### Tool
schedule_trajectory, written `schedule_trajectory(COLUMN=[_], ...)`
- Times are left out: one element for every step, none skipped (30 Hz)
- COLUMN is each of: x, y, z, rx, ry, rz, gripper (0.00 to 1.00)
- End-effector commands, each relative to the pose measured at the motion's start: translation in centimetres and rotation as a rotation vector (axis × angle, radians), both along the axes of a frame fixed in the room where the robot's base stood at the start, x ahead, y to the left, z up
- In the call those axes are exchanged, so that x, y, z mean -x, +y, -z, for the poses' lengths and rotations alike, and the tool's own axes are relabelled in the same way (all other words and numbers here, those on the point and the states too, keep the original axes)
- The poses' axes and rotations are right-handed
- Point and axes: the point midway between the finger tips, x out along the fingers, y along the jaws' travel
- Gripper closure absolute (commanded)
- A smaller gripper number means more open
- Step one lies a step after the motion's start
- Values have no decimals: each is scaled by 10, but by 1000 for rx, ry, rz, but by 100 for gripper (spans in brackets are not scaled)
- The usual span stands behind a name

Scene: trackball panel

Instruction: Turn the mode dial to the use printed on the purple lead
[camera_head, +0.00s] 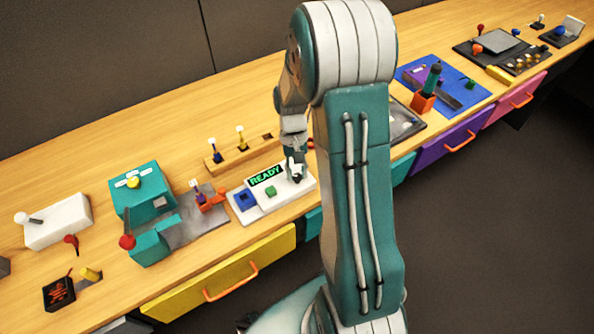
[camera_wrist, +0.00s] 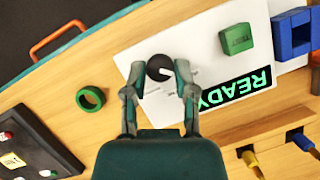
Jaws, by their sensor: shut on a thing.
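The mode dial is a dark round knob (camera_wrist: 159,67) on the white panel (camera_wrist: 200,30), with small printing around it too small to read. My gripper (camera_wrist: 159,76) is over the panel with one finger on each side of the dial, shut on it. In the head view my gripper (camera_head: 296,172) comes down at the panel's right end and mostly hides the dial. The panel (camera_head: 262,206) has a lit green READY display (camera_head: 266,176).
A green TEST button (camera_wrist: 238,39) and blue socket block (camera_wrist: 292,32) share the panel. A wooden rack (camera_head: 226,160) behind holds a blue-ended lead (camera_head: 214,147) and a yellow-ended lead (camera_head: 241,134). A green ring (camera_wrist: 90,97) and dark tray (camera_wrist: 35,145) lie beside the panel.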

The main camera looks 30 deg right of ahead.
Motion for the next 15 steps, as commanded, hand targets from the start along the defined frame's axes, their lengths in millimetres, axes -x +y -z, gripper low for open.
schedule_trajectory(x=[-1, -1, -1, -1, -1, -1, -1, -1, -1, -1, -1, -1, 0, 0, 0], y=[1, 1, 1, 1, 1, 1, 1, 1, 1, 1, 1, 1, 0, 0, 0], z=[1, 1, 1, 1, 1, 1, 1, 1, 1, 1, 1, 1, 1, 1, 1], rx=[0, -1, -1, -1, -1, -1, 0, 0, 0, 0, 0, 0, 0, -1, -1], ry=[-2, -2, -2, -2, -2, -2, -2, -2, -2, -2, -2, -2, -2, -1, -1], rz=[-3, -4, -4, -4, -4, -4, -3, -3, -3, -3, -3, -3, -3, -3, -3], gripper=[100, 100, 100, 100, 100, 100, 100, 100, 100, 100, 55, 37, 30, 30, 30])
